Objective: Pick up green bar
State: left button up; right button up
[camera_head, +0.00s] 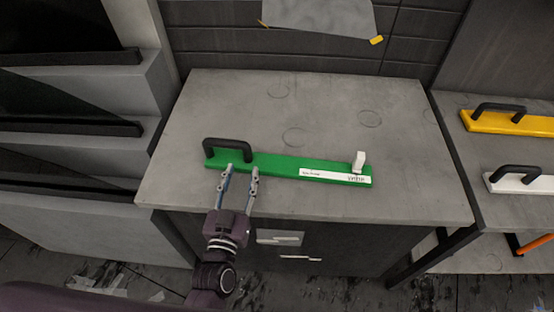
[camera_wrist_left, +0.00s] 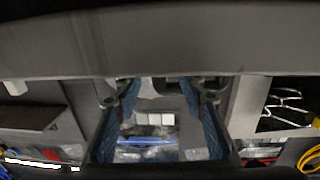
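The green bar (camera_head: 285,168) lies flat on the grey tabletop, running left to right. It has a black handle (camera_head: 228,147) at its left end, a small white upright block (camera_head: 359,161) near its right end, and a white label (camera_head: 335,176) on its front. My left gripper (camera_head: 243,171) is at the bar's front edge, just in front of the handle. Its two fingers are apart with nothing between them; I cannot tell if they touch the bar. In the left wrist view the same gripper (camera_wrist_left: 160,85) shows open fingers, and I cannot make out the bar.
The grey table (camera_head: 400,130) has free room behind the bar. A yellow bar (camera_head: 510,122) and a white bar (camera_head: 520,184) with black handles lie on another table at the right. Dark stepped shelves (camera_head: 70,130) stand at the left.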

aim_at(246, 158)
pick_arm(q)
jog(key=w, duration=0.1)
jog(key=w+p, duration=0.1)
jog(key=shift+w+d+r, duration=0.25)
jog(key=shift+w+r, duration=0.05)
jog(key=shift+w, duration=0.05)
jog(key=shift+w+d+f, duration=0.1)
jog(key=shift+w+f, duration=0.1)
jog(key=shift+w, duration=1.1)
grip_shut()
pick_arm(e)
jog(key=shift+w+r, duration=0.2)
jog(key=shift+r, duration=0.5)
pick_arm(q)
jog(key=shift+r, duration=0.15)
